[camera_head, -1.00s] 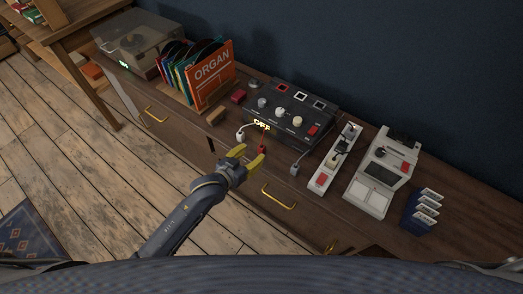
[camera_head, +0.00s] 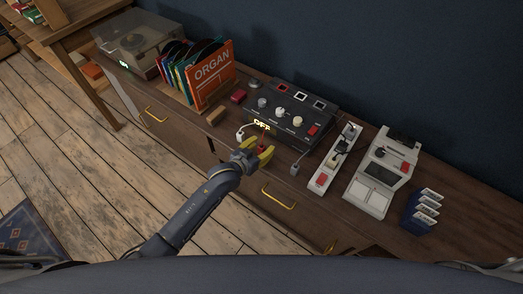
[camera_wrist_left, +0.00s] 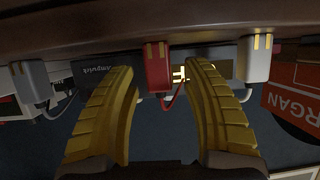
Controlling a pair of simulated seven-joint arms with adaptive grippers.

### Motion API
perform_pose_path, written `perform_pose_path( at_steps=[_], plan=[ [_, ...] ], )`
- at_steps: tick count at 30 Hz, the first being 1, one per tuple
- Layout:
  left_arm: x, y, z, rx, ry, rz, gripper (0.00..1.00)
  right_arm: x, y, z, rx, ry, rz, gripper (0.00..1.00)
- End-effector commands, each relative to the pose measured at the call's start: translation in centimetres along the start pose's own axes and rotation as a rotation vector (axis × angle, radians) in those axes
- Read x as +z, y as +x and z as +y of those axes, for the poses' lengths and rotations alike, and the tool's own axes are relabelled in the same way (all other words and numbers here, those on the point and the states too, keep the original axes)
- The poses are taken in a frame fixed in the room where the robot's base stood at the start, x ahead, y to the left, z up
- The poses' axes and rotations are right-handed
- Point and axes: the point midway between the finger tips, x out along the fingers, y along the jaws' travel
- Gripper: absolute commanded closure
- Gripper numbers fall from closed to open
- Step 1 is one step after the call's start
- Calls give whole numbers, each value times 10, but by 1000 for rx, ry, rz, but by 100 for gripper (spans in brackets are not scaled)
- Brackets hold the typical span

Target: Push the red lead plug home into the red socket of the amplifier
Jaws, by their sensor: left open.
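The amplifier (camera_head: 308,118) is a black box with knobs and a lit OFF display on the cabinet top. A red-framed square socket (camera_head: 283,87) is at its back left. The red lead plug (camera_wrist_left: 157,68) is at the cabinet's front edge, before the amplifier, with a thin red lead. My left gripper (camera_head: 258,149) is open, its yellow fingers at the red plug. In the left wrist view the plug shows in the gap between the fingertips (camera_wrist_left: 160,78), with space on both sides. My right gripper is not in view.
A white plug (camera_wrist_left: 257,60) and a grey plug (camera_wrist_left: 28,80) flank the red one. A power strip (camera_head: 336,157) and a pale device (camera_head: 378,180) stand to the right. Records (camera_head: 212,75), a small red box (camera_head: 238,96) and a wooden block (camera_head: 217,115) are left.

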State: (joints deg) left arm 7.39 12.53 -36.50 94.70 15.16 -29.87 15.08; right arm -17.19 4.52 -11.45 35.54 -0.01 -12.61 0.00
Motion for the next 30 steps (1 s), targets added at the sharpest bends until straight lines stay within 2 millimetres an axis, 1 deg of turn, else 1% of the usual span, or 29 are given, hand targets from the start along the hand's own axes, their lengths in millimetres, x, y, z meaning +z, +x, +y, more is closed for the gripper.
perform_pose_path(
  at_steps=[4, 5, 18, 30],
  plan=[
    [0, 0, 0, 0, 0, 0, 51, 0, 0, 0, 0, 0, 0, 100],
    [0, 0, 0, 0, 0, 0, 49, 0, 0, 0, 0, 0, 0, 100],
    [0, 0, 0, 0, 0, -1, 100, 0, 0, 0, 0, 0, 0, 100],
    [1, 0, 0, 0, 0, -1, 100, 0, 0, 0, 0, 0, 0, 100]
  ],
)
